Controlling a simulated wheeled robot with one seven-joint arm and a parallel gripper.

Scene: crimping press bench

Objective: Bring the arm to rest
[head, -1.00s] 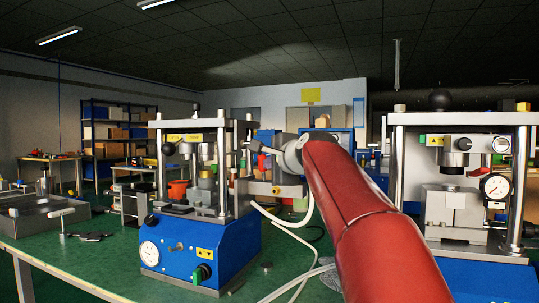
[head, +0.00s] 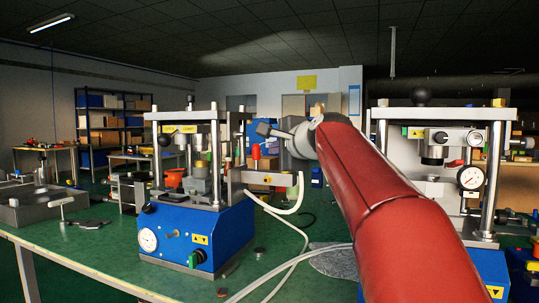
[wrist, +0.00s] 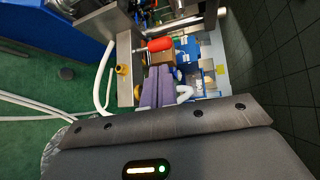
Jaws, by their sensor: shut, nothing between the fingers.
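My gripper (wrist: 157,88) shows in the wrist view with its two purple-grey fingers together and nothing between them. In the head view my red arm reaches from the lower right to the middle, and the gripper (head: 266,130) at its far end points left. From this view it overlaps the right side of the left press (head: 190,232), which has a blue base and metal posts. I cannot tell from the head view how far apart they are. In the wrist view a red rounded part (wrist: 160,44) lies just beyond the fingertips in the picture.
A second press (head: 440,150) with a dial gauge stands right of my arm. White hoses (head: 290,255) run over the green bench (head: 100,248) between the presses. A grey tray (head: 35,205) and a clamp (head: 65,208) are at the left. The bench front left is bare.

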